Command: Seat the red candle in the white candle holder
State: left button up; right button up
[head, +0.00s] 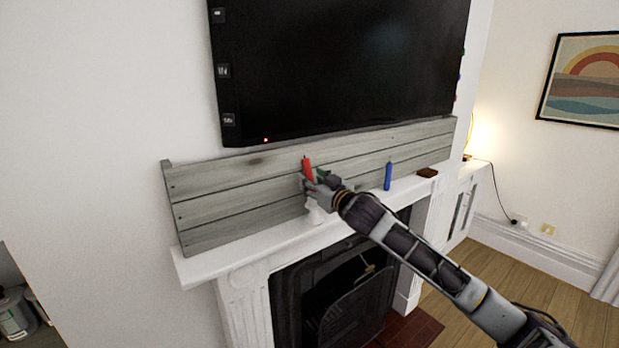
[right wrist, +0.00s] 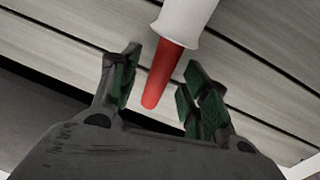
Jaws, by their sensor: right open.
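The red candle (head: 307,167) stands above the white candle holder (head: 314,211) on the mantel, looking upright. In the right wrist view, the red candle (right wrist: 162,75) meets the rim of the white holder (right wrist: 187,20) and appears to sit in it; the inside of the rim is hidden. My right gripper (head: 314,183) is open, with its fingers on either side of the candle. In the wrist view, gaps show between the candle and the gripper's green-padded fingers (right wrist: 160,86). My left gripper is not in view.
A blue candle (head: 388,176) stands on the white mantel (head: 228,253) to the right, with a small brown object (head: 428,172) beyond it. Grey planks (head: 230,205) back the mantel, and a dark television (head: 340,70) hangs above. The mantel's left end is clear.

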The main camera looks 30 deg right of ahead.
jog(key=shift+w, duration=1)
jog(key=shift+c, duration=0.5)
grip_shut()
